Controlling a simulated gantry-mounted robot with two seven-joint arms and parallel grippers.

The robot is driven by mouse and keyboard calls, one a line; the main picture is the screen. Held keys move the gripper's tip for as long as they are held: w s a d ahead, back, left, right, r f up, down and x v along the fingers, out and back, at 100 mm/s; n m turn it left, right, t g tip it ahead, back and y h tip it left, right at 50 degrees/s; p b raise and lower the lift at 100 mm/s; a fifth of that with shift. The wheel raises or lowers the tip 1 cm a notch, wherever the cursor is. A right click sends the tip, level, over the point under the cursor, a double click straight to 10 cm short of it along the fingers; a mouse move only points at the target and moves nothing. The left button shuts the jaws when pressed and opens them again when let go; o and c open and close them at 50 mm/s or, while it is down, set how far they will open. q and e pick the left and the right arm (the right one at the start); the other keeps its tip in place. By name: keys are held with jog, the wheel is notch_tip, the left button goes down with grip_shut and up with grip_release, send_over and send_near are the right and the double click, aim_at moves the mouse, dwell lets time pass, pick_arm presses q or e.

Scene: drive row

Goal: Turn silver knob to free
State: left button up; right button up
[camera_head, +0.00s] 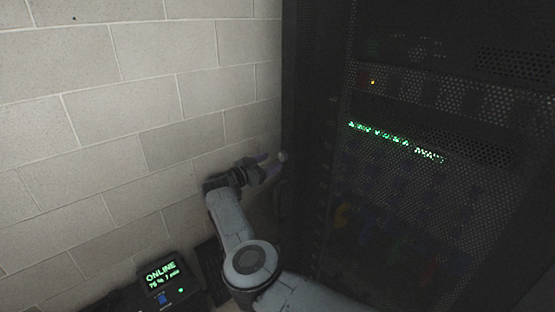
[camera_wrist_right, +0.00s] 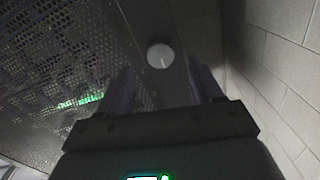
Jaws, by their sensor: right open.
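The silver knob (camera_wrist_right: 160,56) is a round pale disc on a dark panel edge strip, with a faint light mark on its lower part in the right wrist view. In the head view the knob (camera_head: 283,156) is a small pale spot at the rack's left edge. My right gripper (camera_head: 268,170) is close to it, pointing at the rack. In the right wrist view my right gripper (camera_wrist_right: 162,72) is open, its two fingers to either side of the knob in the picture, with nothing between them visibly touched. I cannot tell the exact gap to the knob. My left gripper is not in view.
A dark perforated server rack (camera_head: 420,190) with a row of green lights (camera_head: 385,136) fills the right. A pale block wall (camera_head: 130,120) stands close on the left. A small unit with a lit screen reading "ONLINE" (camera_head: 162,272) is at the lower left.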

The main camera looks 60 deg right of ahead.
aim_at(281, 157)
jog(key=shift+x, duration=2.15)
jog(key=shift+c, duration=0.5)
jog(key=c, duration=1)
